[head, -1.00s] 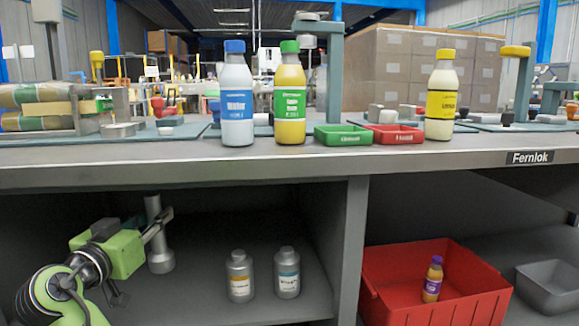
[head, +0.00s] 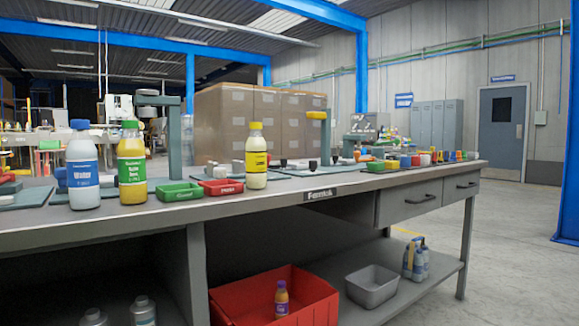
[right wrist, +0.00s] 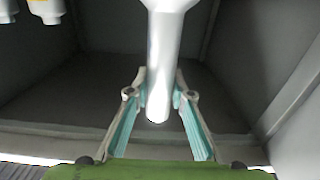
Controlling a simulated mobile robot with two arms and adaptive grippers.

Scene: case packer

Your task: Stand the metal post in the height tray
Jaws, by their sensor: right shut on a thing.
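The metal post (right wrist: 160,50) is a smooth, pale grey rod in the right wrist view. It widens at the top of that picture and has a rounded end lower down. My right gripper (right wrist: 159,84) is shut on it, with one teal-padded finger on each side of the rod. I cannot tell whether the post touches the shelf. No tray is clearly readable as the height tray. A small green tray (head: 180,194) and a small red tray (head: 221,187) lie on the bench top. My left gripper is out of view.
Blue-capped (head: 83,170), green-capped (head: 131,168) and yellow-capped (head: 256,160) bottles stand on the bench (head: 330,203). Below are a red crate (head: 232,308) holding a small bottle (head: 281,298), an empty grey bin (head: 371,286) and several bottles (head: 414,262). Dark shelf walls (right wrist: 250,50) surround my right gripper.

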